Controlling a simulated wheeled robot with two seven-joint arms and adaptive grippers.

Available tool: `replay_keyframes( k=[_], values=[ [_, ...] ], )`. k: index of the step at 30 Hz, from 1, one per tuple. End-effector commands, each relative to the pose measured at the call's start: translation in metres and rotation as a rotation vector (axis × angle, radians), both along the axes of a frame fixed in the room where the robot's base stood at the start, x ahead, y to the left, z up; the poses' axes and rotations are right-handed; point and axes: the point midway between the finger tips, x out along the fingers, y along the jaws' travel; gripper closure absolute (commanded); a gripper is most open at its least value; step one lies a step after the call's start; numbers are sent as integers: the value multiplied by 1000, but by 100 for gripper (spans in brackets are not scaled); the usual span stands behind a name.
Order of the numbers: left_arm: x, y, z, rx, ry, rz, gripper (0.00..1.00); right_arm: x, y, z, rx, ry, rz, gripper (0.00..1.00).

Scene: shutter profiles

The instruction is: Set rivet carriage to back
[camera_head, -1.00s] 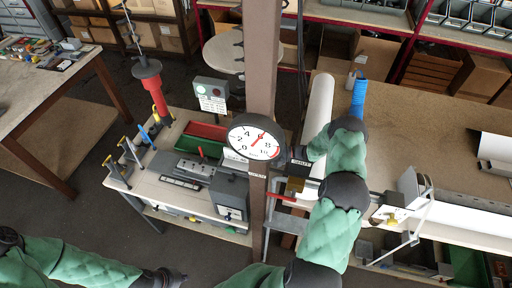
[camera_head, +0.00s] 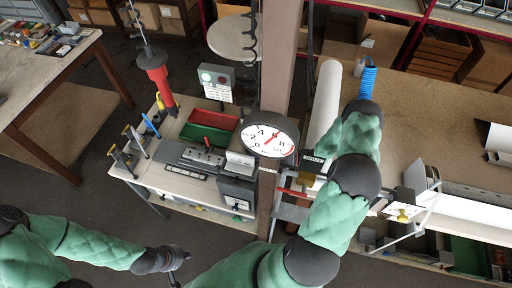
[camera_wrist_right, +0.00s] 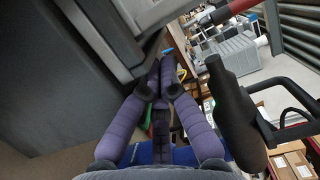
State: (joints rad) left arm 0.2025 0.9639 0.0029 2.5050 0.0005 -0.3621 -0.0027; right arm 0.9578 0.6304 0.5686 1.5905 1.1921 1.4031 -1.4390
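No part is clearly marked as the rivet carriage. A red bar (camera_head: 292,193) lies left of that arm, beside the post. My right forearm covers what lies between them. My right gripper's purple fingers (camera_wrist_right: 164,62) converge at their tips in the wrist view, with nothing clearly between them. A black handle (camera_wrist_right: 232,115) stands right of them, apart. My left gripper (camera_head: 182,266) hangs empty at lower left, its small fingers apart.
A brown post with a round dial (camera_head: 272,134) stands mid-view. Left of it is a bench with a red tray (camera_head: 210,119), a green tray (camera_head: 205,136) and clamps. A white roll (camera_head: 325,105) lies on the right-hand bench (camera_head: 430,120).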

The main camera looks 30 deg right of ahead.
Motion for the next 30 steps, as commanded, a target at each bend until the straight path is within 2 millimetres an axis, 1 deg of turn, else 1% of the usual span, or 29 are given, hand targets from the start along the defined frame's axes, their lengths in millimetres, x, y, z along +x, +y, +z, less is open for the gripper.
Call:
replay_keyframes(
  k=[1,8,13,17,24,30],
  values=[
    [0,0,0,0,-1,0,100,-3,3,1,6,-2,10,100],
    [2,0,0,1,-3,1,100,-2,3,1,7,-2,11,100],
    [1,0,0,1,-3,1,100,-6,-4,1,5,-3,9,100],
    [1,0,0,1,-3,1,100,-15,-19,1,5,-3,6,100],
    [1,0,0,1,-3,1,100,-42,-59,0,5,-1,5,100],
    [1,0,0,1,-3,1,100,-60,-85,-1,6,0,8,100]
  ],
)
